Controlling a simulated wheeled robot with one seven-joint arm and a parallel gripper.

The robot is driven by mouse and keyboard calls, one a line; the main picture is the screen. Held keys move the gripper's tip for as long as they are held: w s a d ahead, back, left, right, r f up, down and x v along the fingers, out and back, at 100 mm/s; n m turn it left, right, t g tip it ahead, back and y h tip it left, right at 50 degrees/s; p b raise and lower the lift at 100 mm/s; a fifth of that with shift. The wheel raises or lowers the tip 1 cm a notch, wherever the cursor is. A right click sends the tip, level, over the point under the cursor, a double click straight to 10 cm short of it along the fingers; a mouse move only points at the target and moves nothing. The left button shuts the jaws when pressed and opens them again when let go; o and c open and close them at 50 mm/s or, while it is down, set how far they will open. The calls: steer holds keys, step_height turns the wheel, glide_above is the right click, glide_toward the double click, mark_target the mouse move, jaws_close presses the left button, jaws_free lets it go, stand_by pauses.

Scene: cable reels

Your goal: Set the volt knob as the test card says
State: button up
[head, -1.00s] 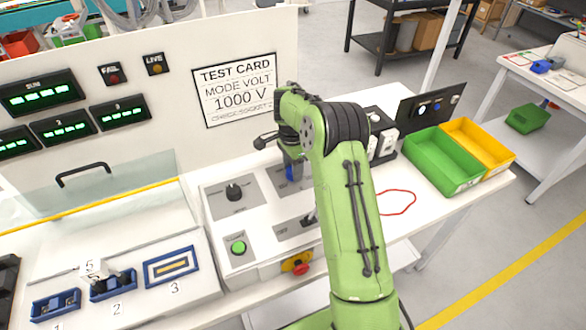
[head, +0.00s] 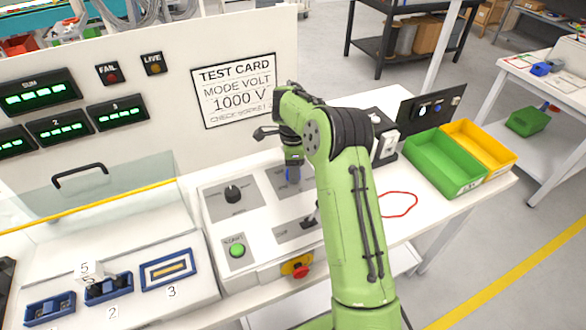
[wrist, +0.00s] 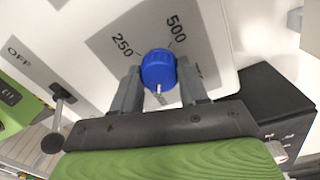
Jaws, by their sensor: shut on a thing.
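The volt knob (wrist: 158,66) is blue and round, on a grey plate with "250" and "500" printed around it. Another label by the right finger is mostly hidden. My gripper (wrist: 158,74) has one finger on each side of the knob and is shut on it. A small pale mark shows on the knob's near side in the wrist view; I cannot tell which value it points to. The test card (head: 236,92) reads "MODE VOLT 1000 V", with a smaller line below about a socket.
A black knob (head: 232,193), a green button (head: 237,250), a lever switch (head: 309,222) and a red stop button (head: 298,267) share the panel. Green (head: 443,163) and yellow (head: 480,146) bins stand right.

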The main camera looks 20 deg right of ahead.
steer(key=shift+r, duration=0.1)
steer(key=o, duration=1.1)
steer(key=shift+c, duration=0.2)
step_height(320, 180, up, 16)
steer(key=p, duration=0.4)
steer(key=shift+w+f, duration=0.2)
steer(key=shift+w, duration=0.1)
steer(key=shift+d, duration=0.1)
